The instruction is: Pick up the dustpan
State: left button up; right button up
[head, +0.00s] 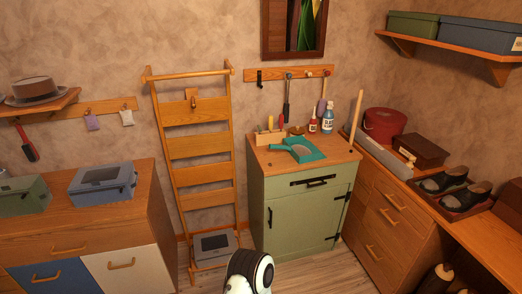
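A teal dustpan (306,153) lies on the wooden top of a small green cabinet (284,192), near its front edge. Its handle points to the left and its wide pan faces right. Behind it on the cabinet top stand a small wooden block with tools (269,137), a red bottle (312,123) and a blue bottle (328,119). A white and black link of mine shows at the bottom middle, well below and in front of the dustpan. Neither gripper is visible.
A pale stick (356,115) rises at the right of the cabinet top. A wooden ladder rack (198,170) stands left of the cabinet, with a grey box (214,247) at its foot. Drawer units flank both sides. Some bare floor lies in front.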

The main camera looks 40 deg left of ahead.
aim_at(301, 149)
jog(key=u, duration=3.25)
jog(key=i+l+z, duration=0.1)
jog(key=z, duration=2.55)
jog(key=i+j+z, duration=0.55)
jog(key=j+z, duration=0.15)
jog(key=j, duration=0.15)
